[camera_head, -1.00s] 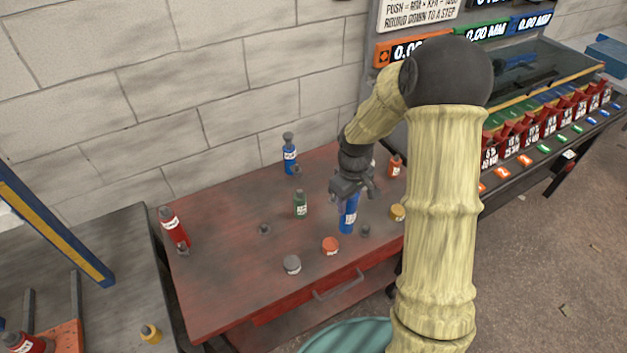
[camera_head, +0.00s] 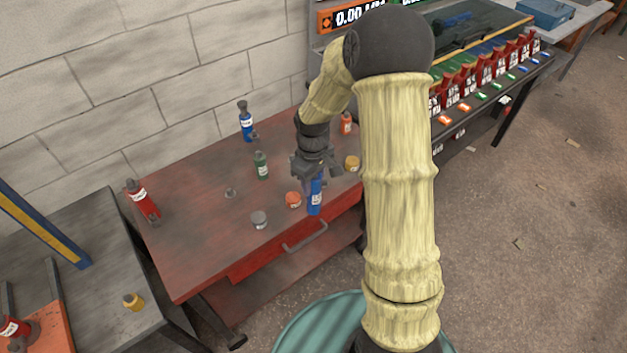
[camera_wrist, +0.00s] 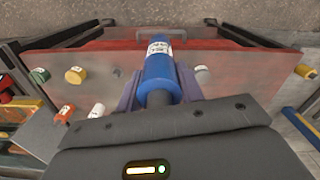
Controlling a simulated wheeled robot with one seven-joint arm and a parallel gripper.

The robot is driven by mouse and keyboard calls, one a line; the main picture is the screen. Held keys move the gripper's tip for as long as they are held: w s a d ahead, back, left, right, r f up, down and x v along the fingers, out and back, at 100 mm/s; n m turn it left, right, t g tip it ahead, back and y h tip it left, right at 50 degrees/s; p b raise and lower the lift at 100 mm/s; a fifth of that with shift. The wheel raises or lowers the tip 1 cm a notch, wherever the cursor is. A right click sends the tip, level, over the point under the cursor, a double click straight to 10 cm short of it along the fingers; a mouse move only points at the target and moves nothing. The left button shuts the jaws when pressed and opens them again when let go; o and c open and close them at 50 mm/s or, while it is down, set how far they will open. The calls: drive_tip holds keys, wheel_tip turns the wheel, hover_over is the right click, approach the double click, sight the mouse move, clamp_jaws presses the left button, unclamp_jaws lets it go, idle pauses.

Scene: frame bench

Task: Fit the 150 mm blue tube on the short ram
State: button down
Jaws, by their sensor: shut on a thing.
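My gripper (camera_head: 316,172) is shut on a blue tube (camera_head: 314,197) near the front edge of the red table. The tube hangs about upright below the jaws in the head view. In the wrist view the blue tube (camera_wrist: 158,70) points away from the jaws, with a white label towards its far end and a grey end by the jaws. Its length marking is too small to read. A second blue tube (camera_head: 246,122) with a grey top stands at the back of the table. I cannot tell which thing is the short ram.
The red table (camera_head: 200,240) holds a green bottle-like piece (camera_head: 261,166), a red one (camera_head: 142,198), an orange cap (camera_head: 293,200), a grey cap (camera_head: 259,220) and a yellow cap (camera_head: 352,163). A grey bench (camera_head: 90,255) stands left. A rack of red holders (camera_head: 485,75) is right.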

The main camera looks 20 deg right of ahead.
drive_tip(key=s+f+m, duration=0.2)
drive_tip(key=f+m, duration=0.1)
drive_tip(key=f, duration=1.2)
drive_tip(key=s+f+m, duration=0.3)
drive_tip(key=f+m, duration=0.1)
drive_tip(key=f, duration=1.2)
drive_tip(key=shift+f, duration=0.15)
drive_tip(key=shift+d, duration=0.1)
